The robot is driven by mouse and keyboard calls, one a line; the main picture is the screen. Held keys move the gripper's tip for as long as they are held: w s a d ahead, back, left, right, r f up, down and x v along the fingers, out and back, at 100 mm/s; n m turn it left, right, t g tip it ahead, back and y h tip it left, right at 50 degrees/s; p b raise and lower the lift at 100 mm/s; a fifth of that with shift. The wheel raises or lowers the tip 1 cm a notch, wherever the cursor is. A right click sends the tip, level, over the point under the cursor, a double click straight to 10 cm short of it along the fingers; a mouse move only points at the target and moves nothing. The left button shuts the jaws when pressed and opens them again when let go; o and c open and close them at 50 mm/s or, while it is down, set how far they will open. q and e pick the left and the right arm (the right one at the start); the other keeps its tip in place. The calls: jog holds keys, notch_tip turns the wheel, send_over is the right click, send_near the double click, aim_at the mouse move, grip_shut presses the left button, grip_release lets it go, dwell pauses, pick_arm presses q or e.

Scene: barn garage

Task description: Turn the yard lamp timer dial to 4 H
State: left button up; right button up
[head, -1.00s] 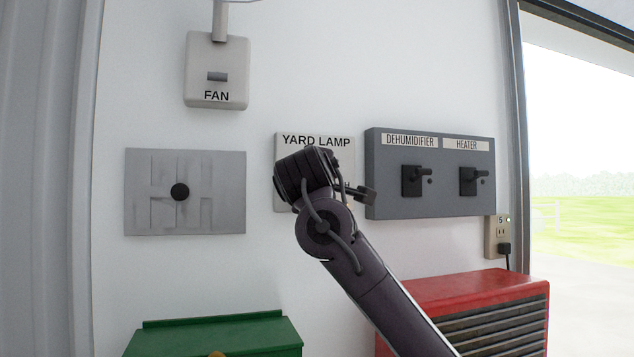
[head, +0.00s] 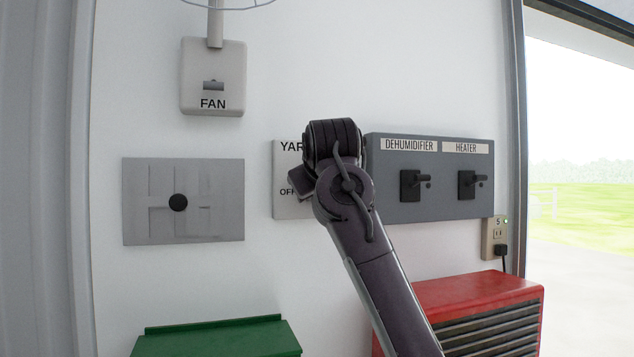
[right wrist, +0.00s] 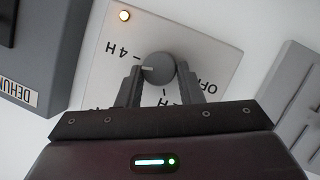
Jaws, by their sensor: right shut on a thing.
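The yard lamp timer panel (head: 288,206) is a pale plate on the wall in the head view, with its right side and dial hidden behind my right arm (head: 372,270). In the right wrist view the panel (right wrist: 208,55) carries a round grey dial (right wrist: 160,67) with a white pointer line. The line points left, close to the tick beside the 4 H mark (right wrist: 118,50) but not clearly in line with it. My right gripper (right wrist: 160,78) is shut on the dial, one finger on each side. A small lamp (right wrist: 124,15) glows in the panel's corner. My left gripper is out of view.
The grey dehumidifier and heater box (head: 450,207) stands close to the right of the panel. A red slatted unit (head: 470,292) and a green box (head: 220,340) stand below.

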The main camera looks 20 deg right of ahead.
jog(key=shift+d+f+m+g+y+p, duration=0.1)
jog(key=shift+f+m+g+y+p, duration=0.15)
jog(key=shift+m+y+p, duration=0.4)
jog(key=shift+m, duration=0.35)
jog(key=o, duration=1)
jog(key=shift+r, duration=0.25)
jog(key=shift+d, duration=0.1)
